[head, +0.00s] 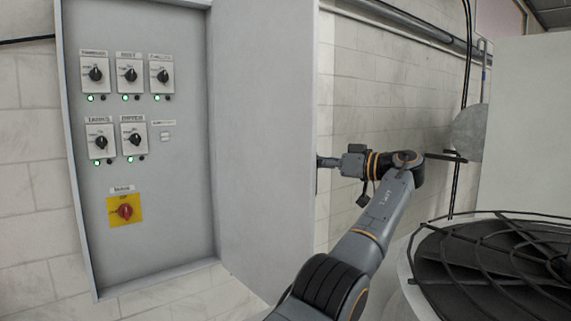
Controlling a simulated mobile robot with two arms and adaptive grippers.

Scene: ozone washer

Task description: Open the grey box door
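The grey box (150,225) is on the tiled wall at the left in the head view. Its panel of black rotary switches (95,74) and a red switch on a yellow plate (124,210) is exposed. The grey door (265,150) stands open, projecting from the box's right side toward me. One arm, which I take as my left, rises from the bottom middle, and its wrist bends back left. My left gripper (323,162) is at the door's outer edge. Its fingertips are partly hidden there, so I cannot tell whether they grip. My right gripper is not in view.
The space before the switches is clear.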

